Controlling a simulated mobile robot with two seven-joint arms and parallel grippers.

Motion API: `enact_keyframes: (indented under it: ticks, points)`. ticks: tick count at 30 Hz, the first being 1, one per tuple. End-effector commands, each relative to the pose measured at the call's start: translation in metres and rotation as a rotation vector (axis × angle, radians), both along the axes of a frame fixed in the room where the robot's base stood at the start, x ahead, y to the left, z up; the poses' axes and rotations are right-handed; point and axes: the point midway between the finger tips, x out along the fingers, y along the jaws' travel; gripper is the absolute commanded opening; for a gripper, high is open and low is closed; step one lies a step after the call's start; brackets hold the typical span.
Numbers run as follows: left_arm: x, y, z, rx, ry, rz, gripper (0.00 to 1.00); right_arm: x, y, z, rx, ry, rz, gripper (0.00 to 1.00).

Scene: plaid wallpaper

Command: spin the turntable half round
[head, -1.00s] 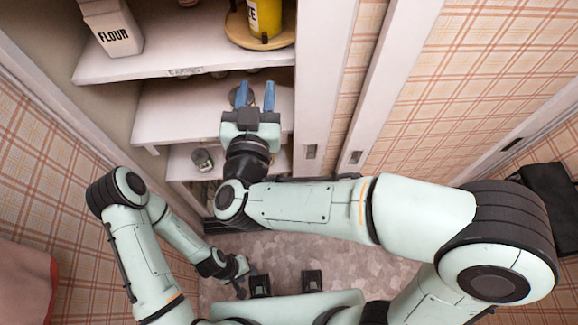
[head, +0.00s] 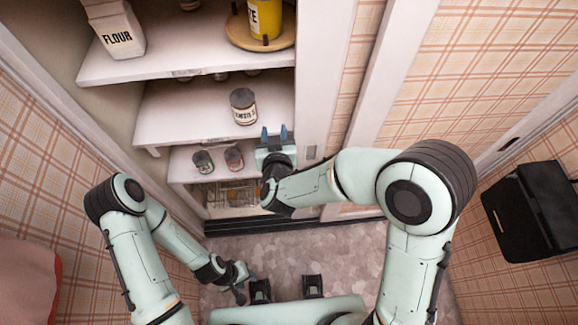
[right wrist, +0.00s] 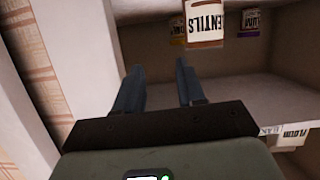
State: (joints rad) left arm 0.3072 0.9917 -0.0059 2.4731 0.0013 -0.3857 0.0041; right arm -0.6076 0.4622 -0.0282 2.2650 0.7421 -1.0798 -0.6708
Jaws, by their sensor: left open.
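The turntable (head: 236,36) is a round wooden plate on the upper shelf, at the top of the head view and cut off by the frame. A yellow jar (head: 264,18) with a white label stands on it. My right gripper (head: 274,133) is open and empty, lower and in front of the shelves at their right side, apart from the turntable. In the right wrist view its two fingers (right wrist: 159,68) are spread with nothing between them. My left gripper (head: 242,285) is open, low over the floor, far from the shelves.
A flour bag (head: 118,35) stands left on the upper shelf. A white-labelled jar (head: 243,107) is on the middle shelf. Two small jars (head: 234,157) are lower. A wire basket (head: 230,196) is at the bottom. A white door frame (head: 318,80) borders the opening on the right.

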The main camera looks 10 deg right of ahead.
Motion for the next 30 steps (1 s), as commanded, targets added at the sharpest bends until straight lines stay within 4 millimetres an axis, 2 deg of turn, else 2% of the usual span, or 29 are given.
enact_keyframes:
  ticks: [1, 6, 16, 22, 30]
  points:
    - [0.000, 0.000, 0.000, 0.000, 0.000, 0.000, 0.43, 0.000, -0.004, -0.012, 0.000, 0.024, 0.001, 0.39]
    - [0.000, 0.000, 0.000, 0.000, 0.000, 0.000, 0.43, -0.002, -0.013, -0.045, 0.011, 0.099, 0.014, 0.39]
    - [0.000, 0.000, 0.000, 0.000, 0.000, 0.000, 0.43, -0.012, -0.031, -0.102, 0.037, 0.234, 0.026, 0.39]
    - [0.000, 0.000, 0.000, 0.000, 0.000, 0.000, 0.43, -0.018, -0.037, -0.120, 0.050, 0.282, 0.029, 0.39]
    - [0.000, 0.000, 0.000, 0.000, 0.000, 0.000, 0.43, -0.020, -0.039, -0.125, 0.055, 0.296, 0.030, 0.39]
